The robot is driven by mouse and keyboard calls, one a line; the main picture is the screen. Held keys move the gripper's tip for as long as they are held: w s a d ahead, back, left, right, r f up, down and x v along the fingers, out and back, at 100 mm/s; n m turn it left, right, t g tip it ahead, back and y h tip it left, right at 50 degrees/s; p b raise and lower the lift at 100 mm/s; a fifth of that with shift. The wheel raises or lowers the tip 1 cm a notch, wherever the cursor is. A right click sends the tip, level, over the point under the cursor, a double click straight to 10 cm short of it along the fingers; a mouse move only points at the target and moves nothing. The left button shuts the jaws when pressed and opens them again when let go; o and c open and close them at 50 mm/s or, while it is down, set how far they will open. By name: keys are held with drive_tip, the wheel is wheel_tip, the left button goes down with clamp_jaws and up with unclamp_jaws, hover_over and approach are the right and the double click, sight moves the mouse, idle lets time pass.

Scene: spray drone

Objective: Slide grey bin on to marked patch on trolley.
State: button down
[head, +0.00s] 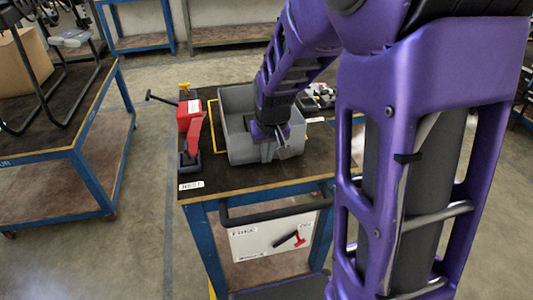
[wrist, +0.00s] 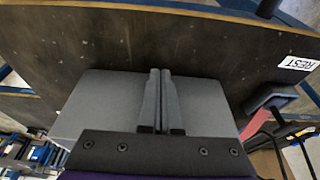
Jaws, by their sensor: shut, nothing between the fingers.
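The grey bin (head: 243,152) stands upright on the dark-topped trolley (head: 235,183) in the head view. In the wrist view the shut fingers (wrist: 160,75) lie in front of the grey bin (wrist: 100,105). I cannot tell whether they touch its wall.
A red device (head: 190,115) stands close left of the bin, near a REST label (head: 191,185). Dark and white items (head: 318,95) lie behind the bin on the right. A handle bar (head: 275,213) runs along the trolley's front. Another blue-framed table (head: 85,150) stands left.

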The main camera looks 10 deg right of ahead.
drive_tip(key=w+p, duration=0.1)
drive_tip(key=w, duration=0.8)
drive_tip(key=shift+w, duration=0.15)
